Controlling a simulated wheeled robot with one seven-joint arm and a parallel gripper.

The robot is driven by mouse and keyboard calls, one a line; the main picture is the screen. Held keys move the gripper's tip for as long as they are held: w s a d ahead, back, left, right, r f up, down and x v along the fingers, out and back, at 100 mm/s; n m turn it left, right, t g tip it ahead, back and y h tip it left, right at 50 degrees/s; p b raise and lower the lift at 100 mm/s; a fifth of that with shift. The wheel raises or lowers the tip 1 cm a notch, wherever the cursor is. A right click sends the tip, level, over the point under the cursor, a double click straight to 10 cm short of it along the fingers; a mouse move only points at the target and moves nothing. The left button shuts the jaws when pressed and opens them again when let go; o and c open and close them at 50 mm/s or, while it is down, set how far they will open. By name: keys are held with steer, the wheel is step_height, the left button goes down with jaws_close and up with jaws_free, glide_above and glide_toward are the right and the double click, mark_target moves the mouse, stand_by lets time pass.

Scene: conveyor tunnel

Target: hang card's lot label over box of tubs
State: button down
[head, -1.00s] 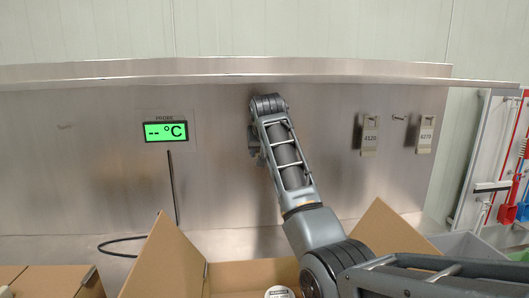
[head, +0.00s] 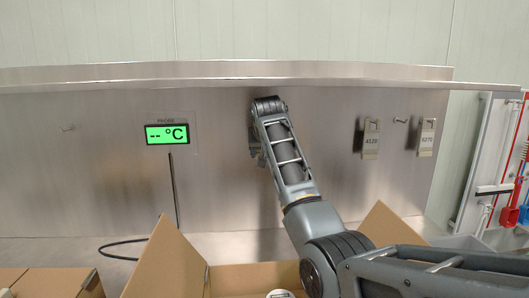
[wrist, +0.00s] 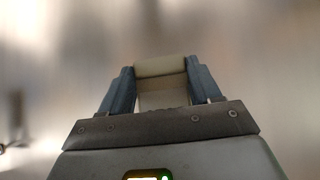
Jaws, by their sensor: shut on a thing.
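A pale beige label (wrist: 160,68) is pinched between the two blue-grey fingers of my gripper (wrist: 160,88) in the wrist view. Its printed face cannot be read. In the head view the gripper is mostly hidden behind my arm, close to the steel panel (head: 225,185). The open cardboard box (head: 252,277) stands below, its flaps raised, with the white top of a tub (head: 280,294) just showing at the bottom edge. The card is not in view.
Two tags, one (head: 371,138) and another (head: 426,137), hang at the panel's right. Bare hooks show at right (head: 401,120) and far left (head: 67,127). A green probe display (head: 167,134) with a black cable (head: 173,190) is left of my arm. A second carton (head: 45,282) stands lower left.

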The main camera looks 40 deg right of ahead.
steer(key=shift+f, duration=0.85)
steer(key=shift+c, duration=0.8)
jaws_free()
steer(key=shift+a, duration=0.1)
steer(key=s+a+r+b, duration=0.3)
steer(key=s+a, duration=0.6)
steer(key=s, duration=0.3)
steer(key=shift+s+a+r+b, duration=0.2)
steer(key=shift+s+b, duration=0.05)
steer(key=shift+b, duration=0.25)
